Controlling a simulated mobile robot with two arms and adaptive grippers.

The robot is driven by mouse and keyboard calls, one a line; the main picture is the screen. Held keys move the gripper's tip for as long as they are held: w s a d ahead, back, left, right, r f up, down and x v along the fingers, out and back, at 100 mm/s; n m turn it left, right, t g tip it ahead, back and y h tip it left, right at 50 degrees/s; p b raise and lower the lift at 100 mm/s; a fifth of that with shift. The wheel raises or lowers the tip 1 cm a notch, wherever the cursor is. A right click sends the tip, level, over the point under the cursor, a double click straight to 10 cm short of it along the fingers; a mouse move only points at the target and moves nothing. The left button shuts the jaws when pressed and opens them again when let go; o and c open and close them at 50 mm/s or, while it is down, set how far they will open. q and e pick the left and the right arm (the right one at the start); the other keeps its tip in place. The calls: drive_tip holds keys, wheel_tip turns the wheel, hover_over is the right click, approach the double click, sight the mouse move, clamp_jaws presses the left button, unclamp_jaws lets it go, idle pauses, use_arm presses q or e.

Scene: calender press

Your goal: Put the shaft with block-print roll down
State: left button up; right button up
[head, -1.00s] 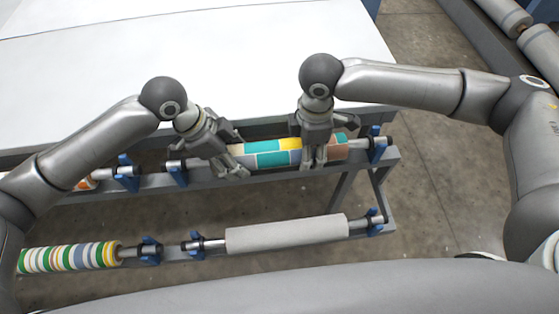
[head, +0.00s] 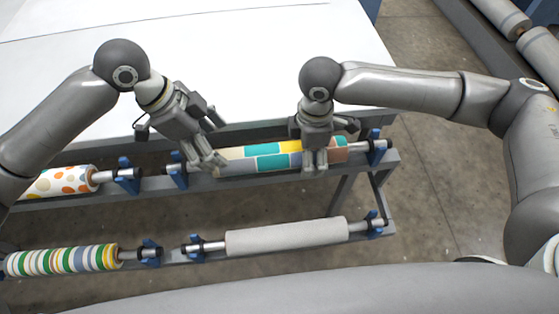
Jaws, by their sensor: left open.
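The block-print roll (head: 262,158), with teal, yellow, white and brown blocks, lies level along the upper rail. Its shaft ends show at the blue holders, left (head: 177,168) and right (head: 375,146), and appear to sit in them. My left gripper (head: 212,165) is open at the roll's left end, its fingers slanting down beside it. Whether they touch the roll I cannot tell. My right gripper (head: 315,168) is over the right part of the roll, with its fingers down in front of it. The hand hides part of the roll and whether the jaws grip it.
A polka-dot roll (head: 62,181) lies further left on the upper rail. The lower rail holds a striped roll (head: 62,260) and a plain grey roll (head: 286,237). A white table (head: 230,60) stands behind the rack. Large grey rollers (head: 541,45) are at the upper right.

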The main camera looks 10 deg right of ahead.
use_arm(q)
drive_tip(key=v, duration=0.3)
drive_tip(key=shift+a+r, duration=0.1)
use_arm(e)
drive_tip(key=shift+r, duration=0.25)
wheel_tip(320, 180, up, 12)
drive_tip(key=shift+f, duration=0.25)
use_arm(q)
drive_tip(key=shift+s, duration=0.1)
use_arm(e)
drive_tip(key=shift+f, duration=0.1)
